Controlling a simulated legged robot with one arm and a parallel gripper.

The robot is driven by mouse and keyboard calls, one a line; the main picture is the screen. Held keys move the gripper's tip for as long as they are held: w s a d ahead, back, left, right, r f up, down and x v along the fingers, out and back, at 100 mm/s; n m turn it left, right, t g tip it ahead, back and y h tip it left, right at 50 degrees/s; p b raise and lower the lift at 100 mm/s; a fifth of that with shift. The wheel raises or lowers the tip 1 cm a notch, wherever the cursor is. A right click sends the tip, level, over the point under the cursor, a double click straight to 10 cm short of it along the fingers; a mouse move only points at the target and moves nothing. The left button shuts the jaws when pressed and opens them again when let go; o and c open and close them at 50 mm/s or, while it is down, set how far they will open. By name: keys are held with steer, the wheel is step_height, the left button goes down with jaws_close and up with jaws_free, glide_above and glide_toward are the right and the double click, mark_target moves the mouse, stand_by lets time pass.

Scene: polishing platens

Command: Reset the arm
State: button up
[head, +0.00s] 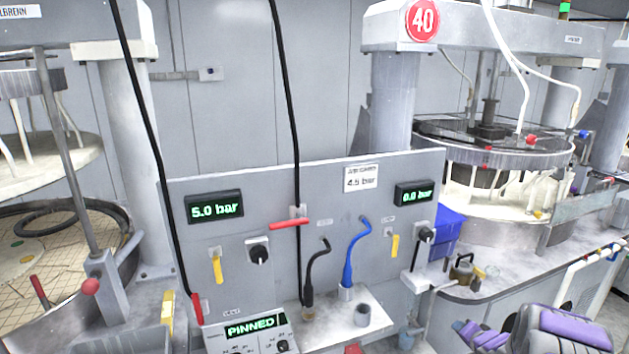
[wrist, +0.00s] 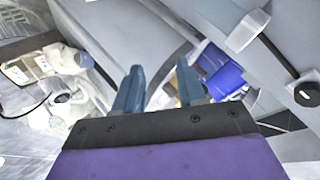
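My gripper (wrist: 158,84) shows in the wrist view with its two blue-grey fingers apart and nothing between them. Its dark mount and purple body fill the bottom of that view. In the head view my purple and grey arm (head: 570,328) is low at the bottom right corner, in front of the right-hand bench. In the wrist view a blue bin (wrist: 218,72) lies beyond the right finger.
The panel carries a 5.0 bar display (head: 215,206), a 0.0 bar display (head: 414,194), a red lever (head: 289,223) and black and blue hoses (head: 353,250). A PINNED display (head: 254,326) stands below. Polishing machines stand on both sides. A brass-coloured pot (head: 462,271) sits on the right bench.

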steer(key=s+a+r+n+g+h, duration=0.1)
steer(key=s+a+r+n+g, duration=0.15)
steer(key=s+a+r, duration=0.4)
steer(key=s+a+r+n+g+h, duration=0.1)
steer(key=s+a+r+g+h, duration=0.15)
steer(key=s+r, duration=0.55)
steer(key=s+a+r+n+g+y, duration=0.1)
steer(key=s+a+n+g, duration=0.1)
steer(key=s+a, duration=0.4)
steer(key=s+a+r+n+g+y, duration=0.1)
steer(key=s+a, duration=0.6)
steer(key=s, duration=0.9)
steer(key=s+a+r+n+g+y, duration=0.1)
steer(key=s+a+n+g+y, duration=0.1)
steer(key=s+a+n+g, duration=0.2)
steer(key=s+a, duration=0.3)
steer(key=s, duration=0.5)
steer(key=shift+a+r+g+b, duration=0.15)
steer(key=shift+r+g+b, duration=0.15)
steer(key=shift+r, duration=0.05)
